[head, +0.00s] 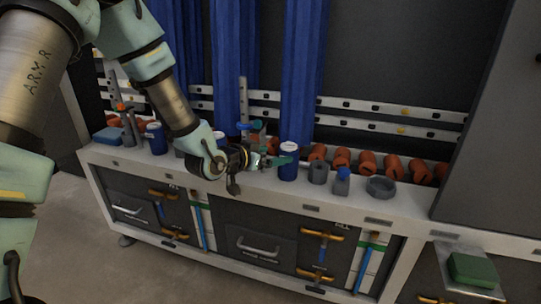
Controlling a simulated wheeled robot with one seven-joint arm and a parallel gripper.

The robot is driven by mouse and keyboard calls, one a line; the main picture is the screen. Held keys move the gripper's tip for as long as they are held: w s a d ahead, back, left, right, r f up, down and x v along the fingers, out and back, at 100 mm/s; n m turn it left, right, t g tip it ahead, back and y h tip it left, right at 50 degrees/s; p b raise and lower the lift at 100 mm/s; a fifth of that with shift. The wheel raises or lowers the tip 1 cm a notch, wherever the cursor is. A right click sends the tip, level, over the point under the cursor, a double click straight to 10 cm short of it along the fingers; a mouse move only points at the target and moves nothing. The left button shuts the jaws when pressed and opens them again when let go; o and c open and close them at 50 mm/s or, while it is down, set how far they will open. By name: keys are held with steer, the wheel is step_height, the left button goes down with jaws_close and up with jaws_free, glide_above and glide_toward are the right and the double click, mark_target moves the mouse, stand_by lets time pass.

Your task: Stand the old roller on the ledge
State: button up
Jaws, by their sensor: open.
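A row of orange-red rollers (366,163) lies in the trough behind the pale ledge (405,205). I cannot tell which one is the old roller. My gripper (278,160) is above the ledge, just left of a blue can (289,169) with a white top. Its jaws are open, and one teal finger overlaps the can's left side in the picture. I cannot tell whether it touches the can. Some rollers behind my gripper are partly hidden by it and by the can.
A grey cylinder (318,172), a grey bottle with a blue cap (342,182) and a grey ring (381,187) stand right of the can. Another blue can (156,139) is at left. Blue curtains (304,70) hang behind. A dark panel (490,130) blocks the right.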

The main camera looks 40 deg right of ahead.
steer(key=shift+a+r, duration=0.1)
steer(key=shift+a, duration=0.25)
steer(key=w+a+n+t+y, duration=0.2)
steer(key=w+a+n+y, duration=0.3)
steer(key=a, duration=0.7)
steer(key=w+a+n+t+y, duration=0.1)
steer(key=w+a+y, duration=0.2)
steer(key=w+a, duration=0.65)
steer(key=s+a+r+n+g+y, duration=0.1)
steer(key=s+a+n+y, duration=0.1)
steer(key=a, duration=0.7)
steer(key=s+a+r+n+g+y, duration=0.1)
steer(key=s+a+n, duration=0.3)
steer(key=s+a, duration=0.3)
steer(key=s+a+r+n+g+y, duration=0.1)
steer(key=s+a, duration=0.3)
steer(key=a, duration=0.8)
steer(key=shift+s+r+n+g+y, duration=0.3)
steer(key=shift+r+n+g+y, duration=0.1)
steer(key=shift+n+y, duration=0.45)
